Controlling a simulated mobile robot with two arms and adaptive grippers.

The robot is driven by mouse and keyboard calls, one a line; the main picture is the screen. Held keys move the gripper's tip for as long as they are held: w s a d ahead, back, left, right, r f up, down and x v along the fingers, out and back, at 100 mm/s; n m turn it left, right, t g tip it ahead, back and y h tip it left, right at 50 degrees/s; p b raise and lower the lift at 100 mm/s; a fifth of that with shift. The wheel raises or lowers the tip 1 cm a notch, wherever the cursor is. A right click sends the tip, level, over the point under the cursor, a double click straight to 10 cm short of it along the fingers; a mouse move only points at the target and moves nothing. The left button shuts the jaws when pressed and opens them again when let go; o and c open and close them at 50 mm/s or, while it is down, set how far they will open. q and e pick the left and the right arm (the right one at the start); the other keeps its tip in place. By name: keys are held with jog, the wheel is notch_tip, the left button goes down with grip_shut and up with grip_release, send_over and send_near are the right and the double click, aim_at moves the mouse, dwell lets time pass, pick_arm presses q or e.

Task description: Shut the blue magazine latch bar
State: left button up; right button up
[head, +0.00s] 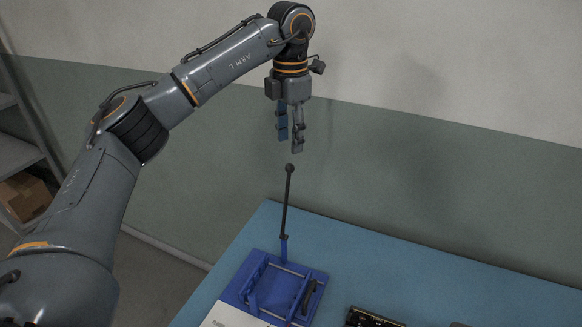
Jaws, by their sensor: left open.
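The blue magazine (236,292) sits on the blue table near its left edge, with blue side walls and metal rods. A latch bar (286,205), a dark rod with a round black knob (290,168) and a blue foot, stands nearly upright at its back. My left gripper (291,146) points down just above the knob. Its fingers are slightly apart with nothing between them, and a small gap shows between the fingertips and the knob. My right gripper is not in view.
The blue table (430,275) is clear behind and to the right of the magazine. A dark circuit-like part (373,318) lies at the front edge of the picture. A white sheet (232,315) is at the magazine's front. Shelves with a cardboard box (24,197) stand far left.

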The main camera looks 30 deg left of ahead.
aim_at(290, 167)
pick_arm(q)
notch_tip(290, 167, down, 4)
jog(key=shift+w+f, duration=0.1)
notch_tip(290, 167, down, 4)
jog(key=shift+w+f+p, duration=0.1)
jog(key=shift+f+p, duration=0.1)
jog(key=shift+p, duration=0.4)
jog(key=shift+f, duration=0.25)
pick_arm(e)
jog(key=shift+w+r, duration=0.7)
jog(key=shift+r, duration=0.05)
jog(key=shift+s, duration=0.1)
pick_arm(q)
grip_shut()
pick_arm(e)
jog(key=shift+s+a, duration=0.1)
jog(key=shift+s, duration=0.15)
